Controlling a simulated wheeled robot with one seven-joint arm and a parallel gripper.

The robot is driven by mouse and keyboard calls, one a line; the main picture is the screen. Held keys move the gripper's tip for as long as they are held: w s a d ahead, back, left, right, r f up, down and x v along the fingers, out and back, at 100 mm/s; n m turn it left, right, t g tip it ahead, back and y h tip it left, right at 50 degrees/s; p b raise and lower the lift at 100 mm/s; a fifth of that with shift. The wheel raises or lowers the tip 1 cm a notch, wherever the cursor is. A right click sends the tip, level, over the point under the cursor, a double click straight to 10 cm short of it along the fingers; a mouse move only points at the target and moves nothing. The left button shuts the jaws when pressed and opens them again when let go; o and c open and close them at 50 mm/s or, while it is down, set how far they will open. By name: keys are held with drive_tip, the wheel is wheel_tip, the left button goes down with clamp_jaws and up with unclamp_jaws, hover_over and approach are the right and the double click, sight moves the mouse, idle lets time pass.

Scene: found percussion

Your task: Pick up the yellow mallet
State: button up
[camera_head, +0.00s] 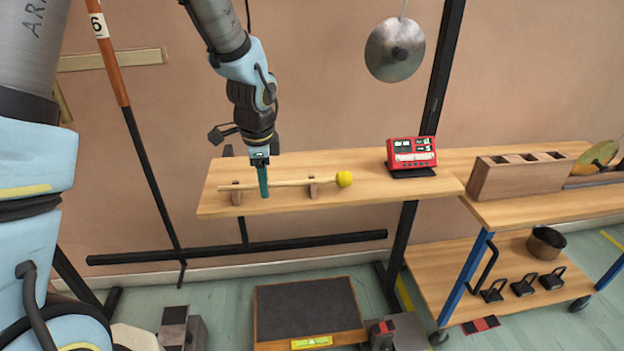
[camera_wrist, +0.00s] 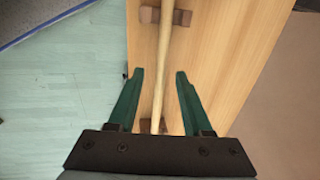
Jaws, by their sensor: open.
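The yellow mallet (camera_head: 344,179) lies on two small wooden rests (camera_head: 313,188) on a wooden shelf (camera_head: 370,192). Its round yellow head is at the right and its pale stick runs left. My gripper (camera_head: 264,190) points down over the stick, between the two rests. In the wrist view, my gripper (camera_wrist: 158,75) is open, with green fingers on either side of the stick (camera_wrist: 164,50). The fingers appear apart from the stick. The mallet's head is out of the wrist view.
A red device (camera_head: 411,152) stands on the shelf right of the mallet. A metal gong (camera_head: 395,50) hangs above. A wooden box (camera_head: 518,174) and a bowl (camera_head: 546,243) are farther right. A dark-topped platform (camera_head: 307,308) stands on the floor. An orange-and-black pole (camera_head: 112,60) stands at left.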

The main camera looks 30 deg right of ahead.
drive_tip(key=shift+f, duration=0.25)
clamp_jaws()
idle(0.5)
